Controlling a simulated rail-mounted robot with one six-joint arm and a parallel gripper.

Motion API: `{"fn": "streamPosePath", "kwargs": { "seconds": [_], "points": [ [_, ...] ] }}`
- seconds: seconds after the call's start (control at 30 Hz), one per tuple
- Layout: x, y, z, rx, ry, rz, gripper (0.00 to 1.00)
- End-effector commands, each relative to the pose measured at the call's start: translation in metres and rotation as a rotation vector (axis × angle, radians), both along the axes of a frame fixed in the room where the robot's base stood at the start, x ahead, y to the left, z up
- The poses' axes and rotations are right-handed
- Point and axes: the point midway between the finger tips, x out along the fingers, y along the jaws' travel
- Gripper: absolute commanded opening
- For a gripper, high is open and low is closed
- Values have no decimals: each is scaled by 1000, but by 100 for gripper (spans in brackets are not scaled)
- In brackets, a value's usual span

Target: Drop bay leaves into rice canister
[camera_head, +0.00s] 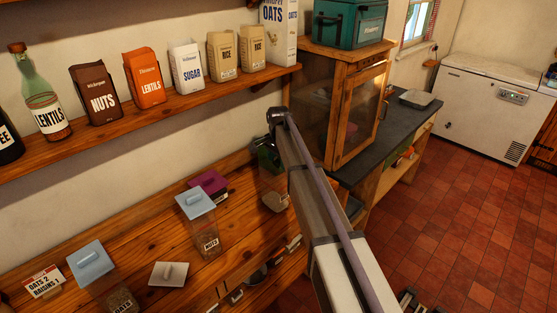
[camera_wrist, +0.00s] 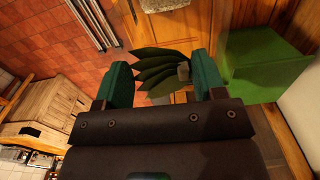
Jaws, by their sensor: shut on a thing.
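My gripper (camera_wrist: 161,76) has green fingers, with a fan of dark green bay leaves (camera_wrist: 158,66) held between them in the wrist view. In the head view my gripper (camera_head: 267,155) is partly hidden by my arm, near the back right of the lower shelf, and the leaves cannot be made out. I cannot read a rice label on any canister. A clear canister marked NUTS (camera_head: 208,238) and one marked OATS (camera_head: 118,298) stand on the lower shelf with pale blue lids.
A loose pale lid (camera_head: 168,273) lies between the canisters; another pale piece (camera_head: 275,202) lies near my arm. A purple-topped container (camera_head: 208,183) stands behind NUTS. A card (camera_head: 42,283) reads OATS 2, RAISINS 1. A glass-fronted cabinet (camera_head: 352,120) stands right of my arm.

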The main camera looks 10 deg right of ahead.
Motion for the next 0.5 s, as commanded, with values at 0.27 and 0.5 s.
{"fn": "streamPosePath", "kwargs": {
  "seconds": [0.27, 0.5],
  "points": [
    [0, 0, -4, 0, 0, 0, 42],
    [0, 0, -3, 0, 0, 0, 86]
  ]
}}
